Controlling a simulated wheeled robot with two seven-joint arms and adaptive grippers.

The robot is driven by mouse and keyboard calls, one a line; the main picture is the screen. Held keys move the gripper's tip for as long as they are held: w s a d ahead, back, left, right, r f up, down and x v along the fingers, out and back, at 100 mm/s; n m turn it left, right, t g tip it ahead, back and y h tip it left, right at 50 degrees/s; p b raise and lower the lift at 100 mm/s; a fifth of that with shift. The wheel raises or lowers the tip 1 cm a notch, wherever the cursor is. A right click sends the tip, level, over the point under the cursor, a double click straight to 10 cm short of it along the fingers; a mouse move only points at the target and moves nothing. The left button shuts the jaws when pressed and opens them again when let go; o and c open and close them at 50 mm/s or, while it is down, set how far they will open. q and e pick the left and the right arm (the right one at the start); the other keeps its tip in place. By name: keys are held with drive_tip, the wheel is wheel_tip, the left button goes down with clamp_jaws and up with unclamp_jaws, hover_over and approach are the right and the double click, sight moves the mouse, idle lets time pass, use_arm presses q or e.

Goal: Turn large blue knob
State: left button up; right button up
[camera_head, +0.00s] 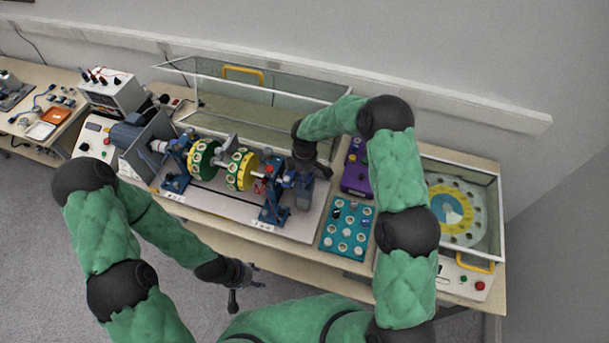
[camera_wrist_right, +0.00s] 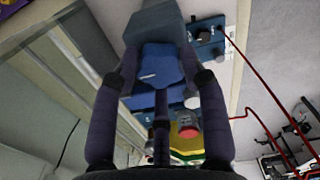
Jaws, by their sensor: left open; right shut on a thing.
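The large blue knob (camera_wrist_right: 160,66) is in the right wrist view, with a short white line on its face. My right gripper (camera_wrist_right: 163,80) is shut on it, one finger on each side. In the head view my right gripper (camera_head: 299,180) is at the right end of the shaft rig, and it and the arm hide most of the knob. My left gripper (camera_head: 238,284) is open and empty, low in front of the table's front edge, clear of the rig.
The rig carries green and yellow discs (camera_head: 240,170) on its shaft. A teal tray with round sockets (camera_head: 347,229) and a purple box (camera_head: 356,178) stand to the right. A clear case with a yellow handle (camera_head: 243,75) is behind. A dial panel (camera_head: 455,210) is far right.

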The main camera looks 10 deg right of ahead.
drive_tip(key=shift+f+m+b, duration=0.2)
drive_tip(key=shift+m+b, duration=0.4)
drive_tip(key=shift+b, duration=0.2)
drive_tip(key=m+b, duration=0.7)
drive_tip(key=m, duration=0.1)
drive_tip(key=shift+b, duration=0.35)
drive_tip(key=shift+s+m+b, duration=0.1)
drive_tip(key=shift+m+b, duration=0.55)
drive_tip(key=shift+m, duration=0.55)
drive_tip(key=shift+r, duration=0.1)
drive_tip(key=o, duration=1.1)
drive_tip(key=shift+o, duration=0.2)
drive_tip(key=shift+r, duration=0.1)
